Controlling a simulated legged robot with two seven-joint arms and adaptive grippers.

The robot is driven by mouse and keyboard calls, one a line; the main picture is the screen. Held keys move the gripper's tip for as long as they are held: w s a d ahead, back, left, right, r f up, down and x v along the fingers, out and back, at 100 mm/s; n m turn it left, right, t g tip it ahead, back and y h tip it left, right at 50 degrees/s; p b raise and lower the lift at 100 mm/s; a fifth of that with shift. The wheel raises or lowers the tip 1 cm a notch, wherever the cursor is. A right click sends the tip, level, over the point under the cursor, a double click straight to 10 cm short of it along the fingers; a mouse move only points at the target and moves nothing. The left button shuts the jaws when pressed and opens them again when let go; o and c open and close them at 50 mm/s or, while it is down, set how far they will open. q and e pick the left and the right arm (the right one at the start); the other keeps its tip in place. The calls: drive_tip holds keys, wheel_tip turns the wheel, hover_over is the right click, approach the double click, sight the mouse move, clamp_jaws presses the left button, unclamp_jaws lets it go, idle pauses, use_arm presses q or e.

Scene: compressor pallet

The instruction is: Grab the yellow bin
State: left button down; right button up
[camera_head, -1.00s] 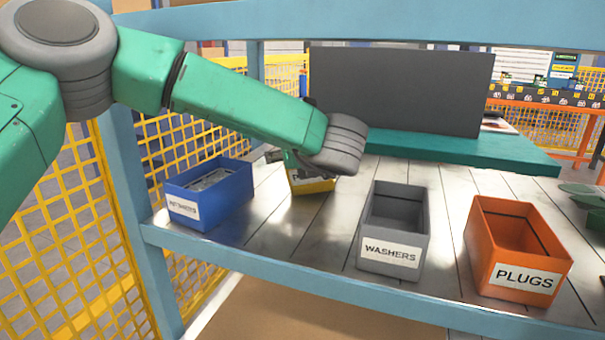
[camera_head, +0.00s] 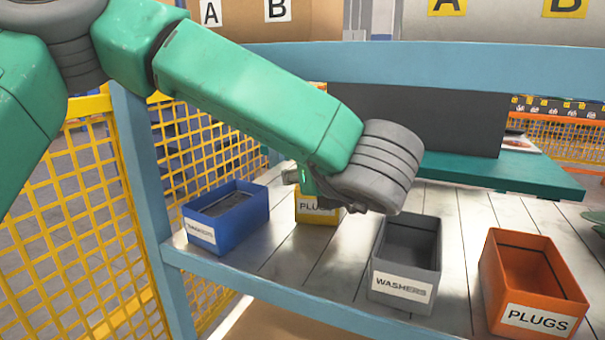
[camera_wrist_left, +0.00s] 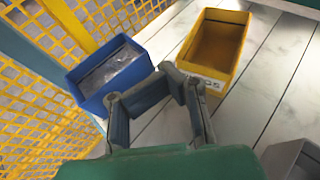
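The yellow bin (camera_head: 317,216) stands on the slatted shelf, partly hidden behind my left wrist in the head view. Part of its white label shows, starting "PLU". In the left wrist view the yellow bin (camera_wrist_left: 216,46) is whole, upright and looks empty, beyond and slightly right of the fingers. My left gripper (camera_wrist_left: 173,84) shows there, with its fingertips appearing near the bin's label side; whether they touch it or each other is unclear. In the head view this gripper is mostly hidden behind the wrist. My right gripper is not in view.
A blue bin (camera_head: 228,218) with grey contents stands left of the yellow one. A grey WASHERS bin (camera_head: 405,265) and an orange PLUGS bin (camera_head: 530,275) stand to the right. A blue rail (camera_head: 270,290) edges the shelf in front; a blue post (camera_head: 146,200) and yellow mesh are left.

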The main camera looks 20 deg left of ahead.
use_arm(q)
drive_tip(key=shift+s+r, duration=0.3)
drive_tip(key=shift+s, duration=0.25)
drive_tip(key=shift+s+r, duration=0.25)
drive_tip(key=shift+s, duration=0.3)
drive_tip(key=c, duration=1.8)
unclamp_jaws()
drive_tip(key=shift+c, duration=0.2)
drive_tip(key=o, duration=1.4)
drive_tip(key=shift+d, duration=0.3)
